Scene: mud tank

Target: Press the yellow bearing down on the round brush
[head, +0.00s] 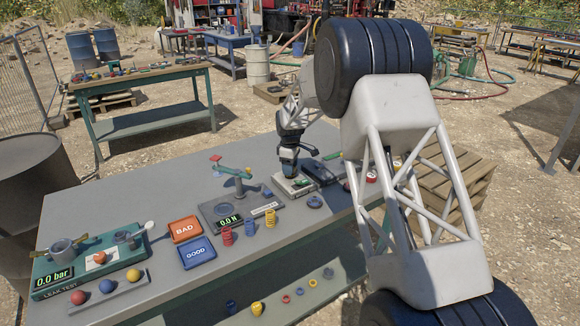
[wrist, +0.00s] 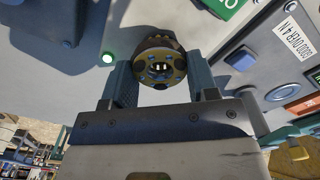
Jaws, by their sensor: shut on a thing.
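My gripper (head: 288,166) points down over the right part of the grey bench. In the wrist view its two fingers (wrist: 159,84) are closed on the sides of a round part with a dull yellow, spotted face and a dark rim, which looks like the yellow bearing (wrist: 160,68). In the head view my gripper hides the bearing. A small pale plate (head: 298,188) lies just below my gripper. I cannot clearly make out the round brush in either view, nor whether the bearing touches anything.
A blue ring (head: 315,202) lies just right of the plate. A lever tester (head: 231,180), springs and the orange BAD tray (head: 186,229) and blue GOOD tray (head: 197,251) stand left. A dark device (head: 319,172) sits close behind on the right.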

